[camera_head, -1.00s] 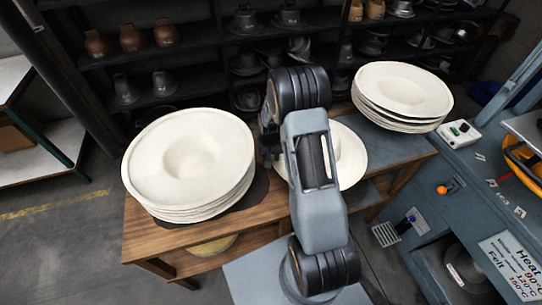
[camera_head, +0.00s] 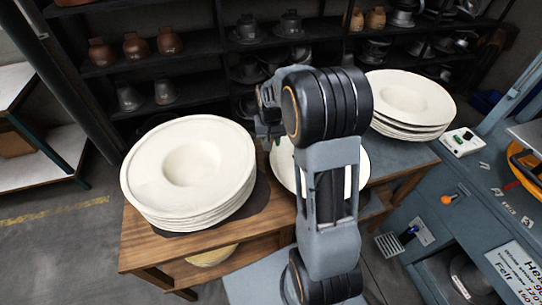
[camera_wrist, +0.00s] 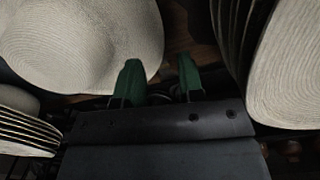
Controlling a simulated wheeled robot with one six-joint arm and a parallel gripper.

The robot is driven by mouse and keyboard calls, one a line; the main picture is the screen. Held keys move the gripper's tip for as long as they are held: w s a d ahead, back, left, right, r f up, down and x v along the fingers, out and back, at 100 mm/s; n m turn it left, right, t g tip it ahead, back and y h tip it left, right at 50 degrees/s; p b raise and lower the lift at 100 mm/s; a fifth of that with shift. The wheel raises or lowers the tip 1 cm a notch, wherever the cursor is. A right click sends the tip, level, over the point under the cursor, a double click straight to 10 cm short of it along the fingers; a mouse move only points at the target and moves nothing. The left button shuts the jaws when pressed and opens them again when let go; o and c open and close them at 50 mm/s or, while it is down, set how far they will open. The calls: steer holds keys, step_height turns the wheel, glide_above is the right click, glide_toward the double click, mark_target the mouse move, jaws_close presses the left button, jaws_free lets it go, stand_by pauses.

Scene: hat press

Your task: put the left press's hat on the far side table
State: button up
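My gripper (camera_head: 266,108) is partly hidden behind my arm in the head view, above the wooden table (camera_head: 150,243). In the wrist view my gripper's two green fingers (camera_wrist: 159,80) stand apart with nothing between them. A single cream hat (camera_head: 284,166) lies on the middle of the table, partly covered by my arm. A pale hat brim (camera_wrist: 85,40) fills the upper left of the wrist view, close to the left finger. I cannot tell which hat is the left press's hat.
A stack of cream hats (camera_head: 185,170) stands at the table's left and another stack (camera_head: 412,100) at its right. A dark shelf with moulds (camera_head: 190,65) is behind. A blue-grey machine (camera_head: 465,200) stands at right, and a white-topped side table (camera_head: 45,165) at far left.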

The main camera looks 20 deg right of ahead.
steer(key=s+a+r+n+t, duration=0.1)
steer(key=s+a+r, duration=0.3)
steer(key=s, duration=0.5)
steer(key=s+a+r+n+t, duration=0.2)
steer(key=s+a+r+t, duration=0.1)
steer(key=s+r, duration=0.4)
steer(key=shift+s+a+r+n, duration=0.3)
steer(key=shift+s+a, duration=0.5)
steer(key=shift+s, duration=0.2)
steer(key=shift+d, duration=0.1)
